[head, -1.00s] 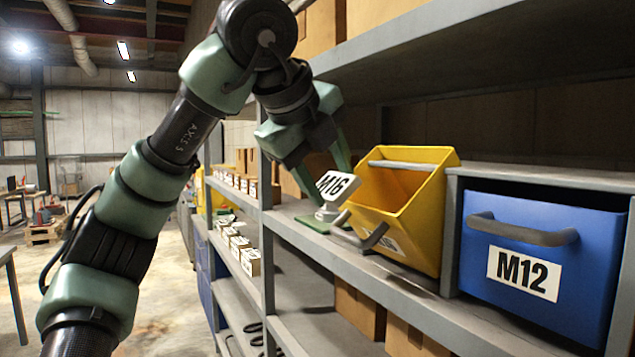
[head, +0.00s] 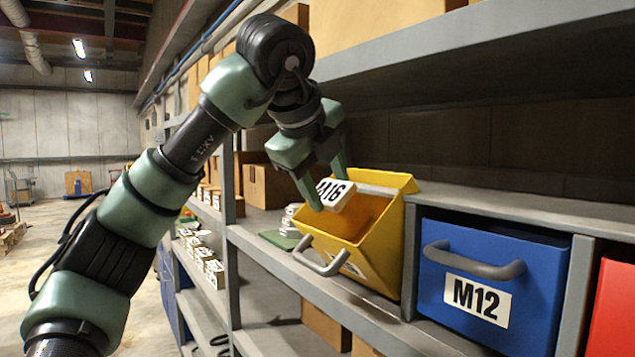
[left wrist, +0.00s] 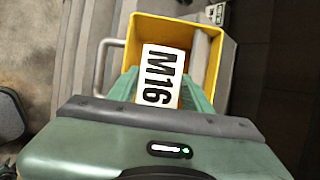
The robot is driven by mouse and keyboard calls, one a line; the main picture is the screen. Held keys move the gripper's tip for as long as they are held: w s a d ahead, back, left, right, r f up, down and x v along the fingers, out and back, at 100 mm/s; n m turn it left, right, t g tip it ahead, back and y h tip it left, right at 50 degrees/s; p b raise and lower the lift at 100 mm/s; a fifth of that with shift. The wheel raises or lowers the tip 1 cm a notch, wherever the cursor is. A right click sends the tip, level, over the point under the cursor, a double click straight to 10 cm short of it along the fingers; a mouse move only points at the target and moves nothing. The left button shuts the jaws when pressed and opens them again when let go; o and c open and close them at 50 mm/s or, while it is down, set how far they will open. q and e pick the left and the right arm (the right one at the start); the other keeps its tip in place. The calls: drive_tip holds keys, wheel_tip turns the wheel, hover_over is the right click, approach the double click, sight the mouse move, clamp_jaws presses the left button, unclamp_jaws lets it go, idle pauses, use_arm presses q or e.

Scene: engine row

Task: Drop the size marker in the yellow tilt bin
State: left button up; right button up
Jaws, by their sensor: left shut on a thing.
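The size marker (head: 337,194), a white block lettered M16, is in my left gripper (head: 328,192). The gripper is shut on it and holds it tilted over the open top of the yellow tilt bin (head: 385,250). In the left wrist view the marker (left wrist: 160,77) lies between the fingers, with the yellow bin (left wrist: 148,28) around and below it. The bin is tipped forward on the shelf, with a grey handle at its front. The marker hides part of the bin's inside. My right gripper is not in view.
A blue bin (head: 500,265) labelled M12 sits shut to the right, and a red bin (head: 612,310) is at the right edge. A green base with a white piece (head: 284,232) stands left of the yellow bin. An upper shelf (head: 480,60) hangs above.

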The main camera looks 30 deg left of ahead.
use_arm(q)
drive_tip(key=shift+w+d+r, duration=0.1)
drive_tip(key=shift+w+d, duration=0.05)
drive_tip(key=shift+w, duration=0.1)
drive_tip(key=o, duration=1.4)
drive_tip(key=shift+o, duration=0.2)
drive_tip(key=shift+s, duration=0.1)
drive_tip(key=shift+s+r, duration=0.25)
drive_tip(key=shift+r, duration=0.05)
drive_tip(key=b+v, duration=0.2)
drive_tip(key=v, duration=0.5)
drive_tip(key=shift+f, duration=0.1)
